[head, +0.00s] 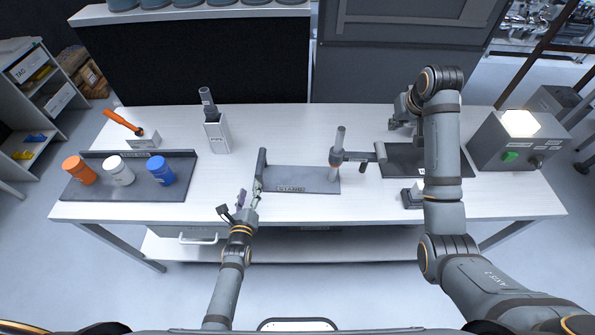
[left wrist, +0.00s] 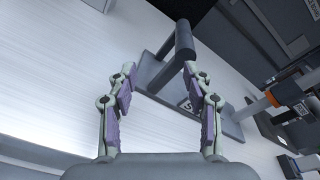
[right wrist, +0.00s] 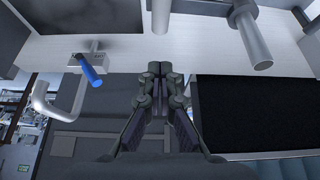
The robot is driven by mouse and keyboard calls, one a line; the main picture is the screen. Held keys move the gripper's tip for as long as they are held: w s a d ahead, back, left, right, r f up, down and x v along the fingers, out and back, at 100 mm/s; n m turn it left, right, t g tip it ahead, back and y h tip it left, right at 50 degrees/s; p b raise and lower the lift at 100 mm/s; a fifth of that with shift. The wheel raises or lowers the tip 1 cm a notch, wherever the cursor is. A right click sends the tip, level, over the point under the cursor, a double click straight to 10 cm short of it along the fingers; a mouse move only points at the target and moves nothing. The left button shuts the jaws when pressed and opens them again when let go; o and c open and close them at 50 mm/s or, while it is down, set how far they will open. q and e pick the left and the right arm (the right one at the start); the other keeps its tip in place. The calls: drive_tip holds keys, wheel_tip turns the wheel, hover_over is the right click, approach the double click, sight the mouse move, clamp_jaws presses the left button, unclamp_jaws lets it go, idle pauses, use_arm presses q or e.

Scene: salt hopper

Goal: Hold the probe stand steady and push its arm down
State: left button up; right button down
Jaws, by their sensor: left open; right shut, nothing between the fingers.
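The probe stand has a grey base plate (head: 310,178) labelled STAND, an upright handle bar (head: 261,163) at its left end and a post (head: 338,142) at its right. Its arm (head: 360,156) reaches right from the post and ends in a pale grey piece (head: 381,153). My left gripper (head: 249,198) is open just in front of the handle bar. In the left wrist view the fingers (left wrist: 161,78) are spread, with the bar (left wrist: 184,42) beyond the right fingertip. My right gripper (head: 392,124) is shut and empty, behind and right of the arm; its fingers (right wrist: 164,75) meet.
A dark mat (head: 450,159) lies right of the arm, with a grey lamp box (head: 515,140) beyond. A white holder (head: 217,133) stands behind left. A tray (head: 183,160) with several jars is at far left. The table between holder and stand is clear.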

use_arm(q)
drive_tip(key=a+n, duration=0.1)
drive_tip(key=a+f+n+g, duration=0.1)
drive_tip(key=n, duration=0.1)
drive_tip(key=s+n+g, duration=0.1)
drive_tip(key=shift+a+f+n+y, duration=0.3)
drive_tip(key=shift+a+f, duration=0.1)
drive_tip(key=shift+s+a+f+n+g, duration=0.15)
drive_tip(key=shift+s+a+n+g, duration=0.35)
drive_tip(key=shift+n, duration=0.4)
